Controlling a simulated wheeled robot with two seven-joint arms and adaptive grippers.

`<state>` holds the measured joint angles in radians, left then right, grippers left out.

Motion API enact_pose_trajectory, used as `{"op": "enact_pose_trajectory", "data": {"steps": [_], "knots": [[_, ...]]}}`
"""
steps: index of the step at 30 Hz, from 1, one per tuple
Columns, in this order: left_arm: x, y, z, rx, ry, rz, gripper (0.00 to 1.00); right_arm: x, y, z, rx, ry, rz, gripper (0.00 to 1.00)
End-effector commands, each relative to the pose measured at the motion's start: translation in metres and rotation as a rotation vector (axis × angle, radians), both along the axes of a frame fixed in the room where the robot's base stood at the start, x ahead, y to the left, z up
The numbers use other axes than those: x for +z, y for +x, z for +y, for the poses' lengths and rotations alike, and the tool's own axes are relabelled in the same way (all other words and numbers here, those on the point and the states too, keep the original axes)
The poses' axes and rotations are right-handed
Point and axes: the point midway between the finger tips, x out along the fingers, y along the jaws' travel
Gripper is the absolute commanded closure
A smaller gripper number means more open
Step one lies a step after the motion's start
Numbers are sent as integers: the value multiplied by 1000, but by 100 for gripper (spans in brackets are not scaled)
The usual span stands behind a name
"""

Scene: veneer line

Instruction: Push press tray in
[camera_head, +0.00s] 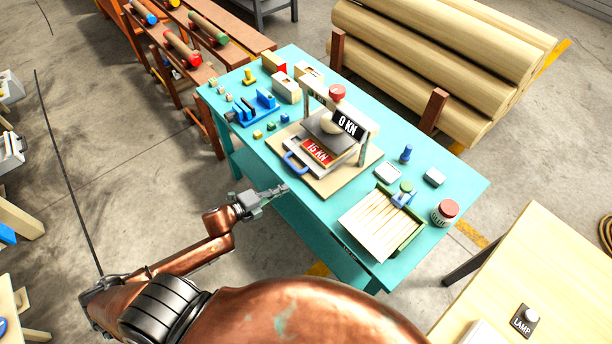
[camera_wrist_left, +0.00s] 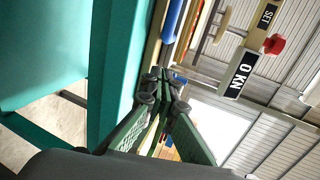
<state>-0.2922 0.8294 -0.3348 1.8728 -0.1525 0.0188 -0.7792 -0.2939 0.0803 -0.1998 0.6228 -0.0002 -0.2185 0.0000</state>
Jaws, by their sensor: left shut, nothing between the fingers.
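The press (camera_head: 338,122) stands on a wooden base board (camera_head: 318,183) on the turquoise table; its sign reads 0 KN, which also shows in the left wrist view (camera_wrist_left: 239,74). The press tray (camera_head: 294,166) with a blue handle (camera_head: 293,163) sticks out at the front of the press, and a red 15 KN label lies on it. My left gripper (camera_head: 284,189) is shut and empty at the table's front edge, just in front of the blue handle; I cannot tell if they touch. In the left wrist view its closed fingers (camera_wrist_left: 165,82) point toward the press. My right gripper is not in view.
The turquoise table (camera_head: 452,183) also holds a tray of wooden strips (camera_head: 375,226) to the right, a red-capped jar (camera_head: 445,212) and a blue vise-like fixture (camera_head: 256,107) to the left. Logs (camera_head: 430,60) lie behind. A wooden table (camera_head: 520,265) stands at right.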

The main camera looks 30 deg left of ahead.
Motion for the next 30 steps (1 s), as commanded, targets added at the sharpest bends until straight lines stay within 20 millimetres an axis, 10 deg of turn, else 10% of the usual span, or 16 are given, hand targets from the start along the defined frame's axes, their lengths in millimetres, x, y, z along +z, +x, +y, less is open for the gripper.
{"op": "enact_pose_trajectory", "data": {"steps": [15, 30], "knots": [[-23, 89, -37, 1, -1, -2, 100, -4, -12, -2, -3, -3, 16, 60], [-24, 107, -43, 3, -1, 1, 100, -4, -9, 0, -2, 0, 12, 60]]}}
